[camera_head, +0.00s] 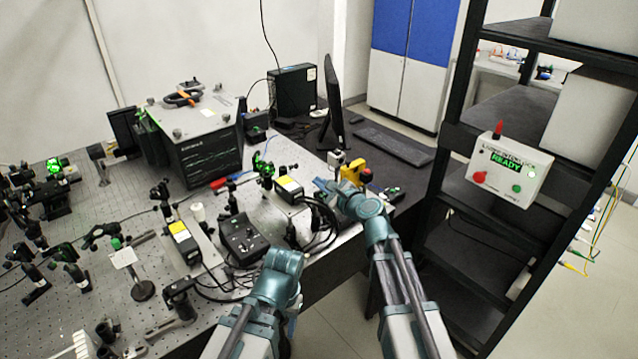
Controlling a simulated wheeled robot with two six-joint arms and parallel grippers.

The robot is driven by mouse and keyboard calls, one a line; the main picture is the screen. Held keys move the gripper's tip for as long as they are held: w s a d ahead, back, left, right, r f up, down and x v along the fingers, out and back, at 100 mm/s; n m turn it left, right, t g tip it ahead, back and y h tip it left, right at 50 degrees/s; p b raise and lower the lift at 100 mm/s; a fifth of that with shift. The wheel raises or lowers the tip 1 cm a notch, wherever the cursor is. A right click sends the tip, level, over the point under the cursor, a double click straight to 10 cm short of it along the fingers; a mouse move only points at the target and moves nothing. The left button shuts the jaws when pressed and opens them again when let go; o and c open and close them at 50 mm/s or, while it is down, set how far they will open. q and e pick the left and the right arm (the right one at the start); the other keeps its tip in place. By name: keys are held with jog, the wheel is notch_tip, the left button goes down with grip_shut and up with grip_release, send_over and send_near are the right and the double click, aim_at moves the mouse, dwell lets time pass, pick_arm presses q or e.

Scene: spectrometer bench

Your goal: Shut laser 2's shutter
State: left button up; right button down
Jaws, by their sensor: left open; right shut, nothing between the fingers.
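Two small laser-like boxes with yellow labels stand on the bench: one box (290,188) in the middle, close to my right gripper, and another box (183,243) further left. I cannot read which is laser 2, and no shutter position is clear. My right gripper (323,186) is shut and empty, just right of the middle box, its bluish tips pointing left. I cannot tell whether it touches anything. My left gripper (291,322) is open, low in front of the bench edge, mostly hidden behind its own wrist.
A black control box (240,238) with cables sits between the laser boxes. A yellow object (353,172) stands behind my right gripper. Optics crowd the bench (110,292) at left. A panel reading READY (508,171) hangs on the black rack at right.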

aim_at(295, 167)
pick_arm(q)
jog(key=shift+f+b, duration=0.7)
jog(key=shift+f, duration=0.1)
pick_arm(e)
jog(key=x, duration=0.8)
jog(key=shift+w, duration=0.15)
pick_arm(q)
jog(key=shift+r, duration=0.2)
pick_arm(e)
jog(key=shift+a+r+n+t, duration=0.3)
jog(key=shift+r+n, duration=0.2)
jog(key=shift+n, duration=0.4)
jog(key=r+n, duration=0.1)
jog(key=n, duration=0.1)
jog(key=s+a+r+n+t+p, duration=0.1)
jog(key=n, duration=0.1)
jog(key=shift+s+a+r+h, duration=0.1)
jog(key=shift+h, duration=0.2)
pick_arm(q)
jog(key=shift+r+p, duration=0.3)
jog(key=shift+r, duration=0.3)
pick_arm(e)
jog(key=shift+s+a+r, duration=0.4)
jog(key=shift+s+a, duration=0.05)
jog(key=shift+a, duration=0.25)
